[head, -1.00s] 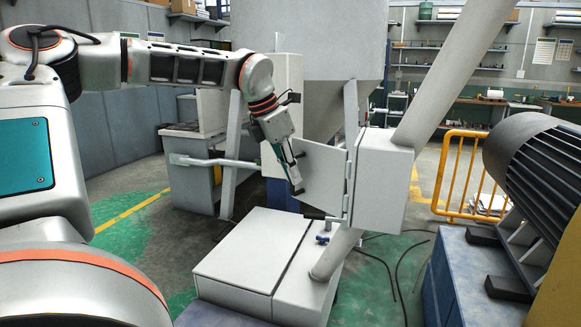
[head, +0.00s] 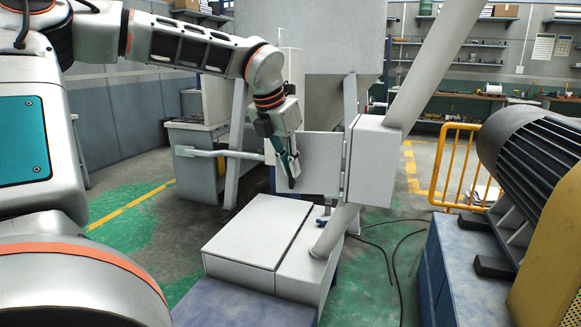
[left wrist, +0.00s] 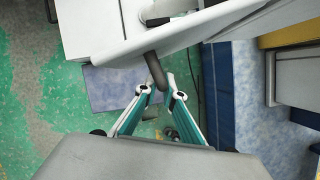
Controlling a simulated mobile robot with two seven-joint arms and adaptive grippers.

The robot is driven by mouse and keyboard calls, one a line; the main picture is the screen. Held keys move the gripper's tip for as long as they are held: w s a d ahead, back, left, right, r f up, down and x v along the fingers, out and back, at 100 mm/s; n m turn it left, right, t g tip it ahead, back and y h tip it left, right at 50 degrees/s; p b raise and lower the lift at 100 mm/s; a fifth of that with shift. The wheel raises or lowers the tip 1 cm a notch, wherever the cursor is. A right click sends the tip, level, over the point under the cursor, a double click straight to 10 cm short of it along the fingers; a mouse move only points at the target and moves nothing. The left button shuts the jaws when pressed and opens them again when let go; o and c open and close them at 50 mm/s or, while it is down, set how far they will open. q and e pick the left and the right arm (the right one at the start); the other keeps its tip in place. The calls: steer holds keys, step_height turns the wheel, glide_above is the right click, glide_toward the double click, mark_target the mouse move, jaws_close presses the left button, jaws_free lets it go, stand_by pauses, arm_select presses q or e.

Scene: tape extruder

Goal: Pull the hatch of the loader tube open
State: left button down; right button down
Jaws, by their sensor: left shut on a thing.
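The hatch (head: 322,162) is a flat light-grey panel, hinged on its right to the grey box (head: 376,165) on the slanted loader tube (head: 440,65). It stands swung out to the left of the box, wide open. My left gripper (head: 291,181) points down at the hatch's left part. In the left wrist view, the hatch (left wrist: 215,22) shows as a pale panel with a dark handle (left wrist: 153,66). The fingertips of my left gripper (left wrist: 162,94) are at the handle's end, shut on it. The handle is mostly hidden in the head view. My right gripper is not in view.
A low grey cabinet (head: 257,232) stands below the hatch. A pale horizontal bar (head: 222,153) lies left of my gripper. A motor (head: 535,150) on a blue base and a yellow railing (head: 458,165) stand to the right. Cables lie on the floor.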

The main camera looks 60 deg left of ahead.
arm_select(q)
steer(key=shift+w+d, duration=0.1)
steer(key=shift+d, duration=0.1)
stand_by(0.3)
steer(key=c, duration=2.2)
jaws_free()
steer(key=shift+w, duration=0.1)
steer(key=shift+o, duration=0.2)
steer(key=shift+w, duration=0.1)
steer(key=shift+r, duration=0.2)
steer(key=v, duration=1.1)
steer(key=shift+s+r, duration=0.25)
steer(key=shift+s, duration=0.1)
steer(key=shift+d, duration=0.15)
